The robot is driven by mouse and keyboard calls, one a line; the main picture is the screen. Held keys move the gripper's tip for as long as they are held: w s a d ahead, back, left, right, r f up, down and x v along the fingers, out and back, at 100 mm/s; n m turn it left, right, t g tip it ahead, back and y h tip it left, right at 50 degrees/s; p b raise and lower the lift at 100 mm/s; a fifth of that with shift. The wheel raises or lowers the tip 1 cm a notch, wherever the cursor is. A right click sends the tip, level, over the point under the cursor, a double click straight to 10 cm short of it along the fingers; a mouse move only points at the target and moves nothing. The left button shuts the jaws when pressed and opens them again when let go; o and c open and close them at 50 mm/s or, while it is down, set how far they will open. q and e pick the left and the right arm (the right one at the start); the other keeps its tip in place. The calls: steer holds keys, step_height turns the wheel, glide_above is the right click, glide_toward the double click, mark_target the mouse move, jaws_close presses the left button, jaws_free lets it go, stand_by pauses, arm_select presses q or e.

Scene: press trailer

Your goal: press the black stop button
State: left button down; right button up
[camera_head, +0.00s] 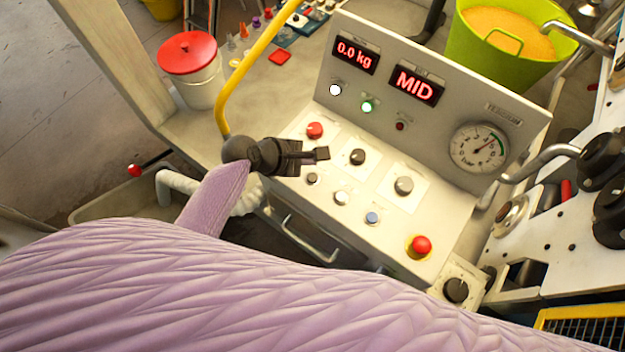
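A black button (357,157) sits on a white plate on the sloped control panel (325,210), right of a red button (315,130). I cannot read a label on it. My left gripper (321,153), on a purple-sleeved arm, is over the panel's left part. Its fingers look shut and empty, pointing right at the black button, with a small gap in the picture. I cannot tell its height above the panel. My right gripper is not in view.
A red mushroom button (421,245) and small white and blue buttons (372,218) lie lower on the panel. The upright face carries red displays (416,86), a lit green lamp (367,106) and a gauge (479,148). A yellow bent rail (230,90) stands left.

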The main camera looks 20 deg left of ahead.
mark_target(309, 178)
arm_select(q)
step_height(309, 178, down, 4)
steer(key=b, duration=0.3)
steer(key=shift+f+b, duration=0.35)
steer(key=shift+f, duration=0.15)
steer(key=shift+f, duration=0.1)
stand_by(1.3)
steer(key=shift+f, duration=0.35)
steer(key=shift+f+b, duration=0.35)
steer(key=shift+f, duration=0.05)
stand_by(0.4)
steer(key=shift+r, duration=0.1)
steer(key=shift+r+p, duration=0.75)
steer(key=shift+p, duration=0.25)
